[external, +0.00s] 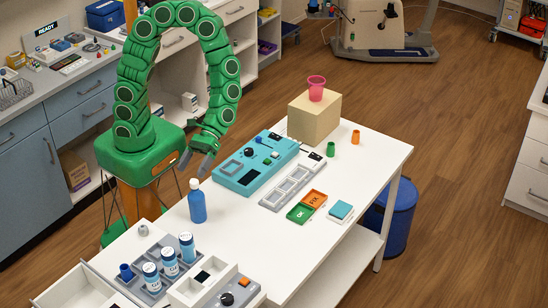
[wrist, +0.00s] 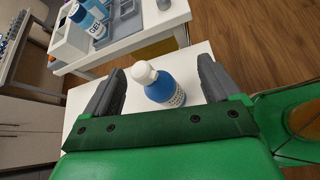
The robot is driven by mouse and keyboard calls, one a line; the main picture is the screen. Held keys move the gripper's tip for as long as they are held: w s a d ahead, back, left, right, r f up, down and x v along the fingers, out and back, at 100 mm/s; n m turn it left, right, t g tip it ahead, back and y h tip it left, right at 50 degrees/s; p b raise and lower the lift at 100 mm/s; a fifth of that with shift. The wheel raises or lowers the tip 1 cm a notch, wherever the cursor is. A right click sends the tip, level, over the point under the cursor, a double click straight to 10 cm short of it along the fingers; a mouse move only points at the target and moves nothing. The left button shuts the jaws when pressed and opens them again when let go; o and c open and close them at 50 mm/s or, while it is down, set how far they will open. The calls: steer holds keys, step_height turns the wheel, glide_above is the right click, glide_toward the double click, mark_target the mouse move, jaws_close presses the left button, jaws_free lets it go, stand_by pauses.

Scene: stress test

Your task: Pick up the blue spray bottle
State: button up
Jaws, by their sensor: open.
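The blue spray bottle (external: 197,203) stands upright on the white table near its left edge, with a white top. In the wrist view the bottle (wrist: 165,90) shows between the two grey fingers, its white cap toward the upper left and part of a label visible. My gripper (external: 203,164) hangs above the bottle in the external view, with a visible gap to the cap. In the wrist view my gripper (wrist: 162,92) has its fingers spread wide on either side of the bottle, and I see no contact.
A grey rack (external: 177,287) with several blue-and-white bottles stands in front of the spray bottle. A teal panel (external: 243,178) lies behind it to the right. A tan box (external: 311,123) bears a pink cup (external: 316,88). Bare tabletop (external: 250,232) lies right of the bottle.

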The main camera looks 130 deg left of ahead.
mark_target(196, 197)
steer(key=w+a+f+n+t, duration=0.3)
steer(key=f+n, duration=0.2)
steer(key=shift+h, duration=0.4)
steer(key=d+f, duration=0.2)
steer(key=d, duration=0.1)
steer(key=d+f, duration=0.1)
steer(key=d, duration=0.1)
steer(key=shift+w+d+f+g, duration=0.15)
steer(key=shift+d+f, duration=0.05)
steer(key=shift+d, duration=0.25)
steer(key=shift+w+d+f+g, duration=0.1)
steer(key=shift+d+f+g, duration=0.1)
steer(key=shift+d, duration=0.2)
steer(key=shift+c, duration=0.5)
steer(key=c, duration=1.2)
